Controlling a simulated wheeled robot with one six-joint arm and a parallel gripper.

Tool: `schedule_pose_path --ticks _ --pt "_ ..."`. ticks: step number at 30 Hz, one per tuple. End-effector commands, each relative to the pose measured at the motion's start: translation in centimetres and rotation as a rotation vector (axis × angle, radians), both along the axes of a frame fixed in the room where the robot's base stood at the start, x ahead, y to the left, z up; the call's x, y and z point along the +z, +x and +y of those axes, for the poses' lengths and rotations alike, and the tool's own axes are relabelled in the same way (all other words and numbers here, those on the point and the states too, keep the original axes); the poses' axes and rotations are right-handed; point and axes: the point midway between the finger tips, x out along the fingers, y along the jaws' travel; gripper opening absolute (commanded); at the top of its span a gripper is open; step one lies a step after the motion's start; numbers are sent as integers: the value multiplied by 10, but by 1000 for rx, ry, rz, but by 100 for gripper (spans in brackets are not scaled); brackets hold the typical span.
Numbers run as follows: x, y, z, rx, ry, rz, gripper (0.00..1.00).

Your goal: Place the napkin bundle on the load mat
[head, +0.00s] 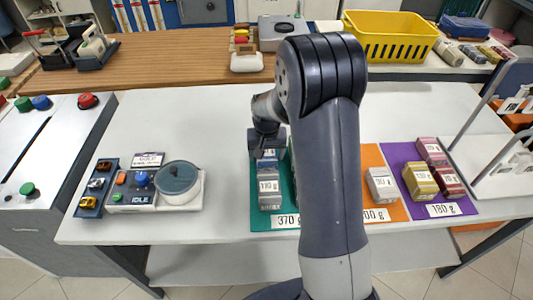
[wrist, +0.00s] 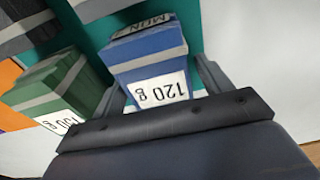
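My gripper (head: 267,142) is over the far part of the teal mat (head: 282,222), which has a 370 g card at its front. In the wrist view, a blue banded bundle (wrist: 147,55) labelled 120 g lies between my two fingers (wrist: 163,88). A gap shows beside the right finger, so the fingers look open around it. A green banded bundle (wrist: 60,85) lies to its left. A grey-blue bundle (head: 269,187) labelled 110 lies on the teal mat in front of my gripper. No label I can read says napkin. My arm hides part of the mats.
An orange mat (head: 398,208) holds a grey bundle (head: 382,185). A purple mat (head: 399,153) with a 180 g card holds several bundles. A device with a round lidded pan (head: 178,178) stands at left. White table is clear between pan and teal mat.

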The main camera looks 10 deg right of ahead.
Motion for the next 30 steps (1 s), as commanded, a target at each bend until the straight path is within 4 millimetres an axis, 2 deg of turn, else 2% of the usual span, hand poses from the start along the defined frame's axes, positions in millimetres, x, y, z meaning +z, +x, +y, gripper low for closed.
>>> schedule_pose_path --ticks 8,13,24,30 --pt "1 0 0 0 0 0 78" --pt "12 0 0 0 0 -3 78" --pt "89 -9 2 0 0 -6 78" --pt "115 -13 3 0 1 -2 78"
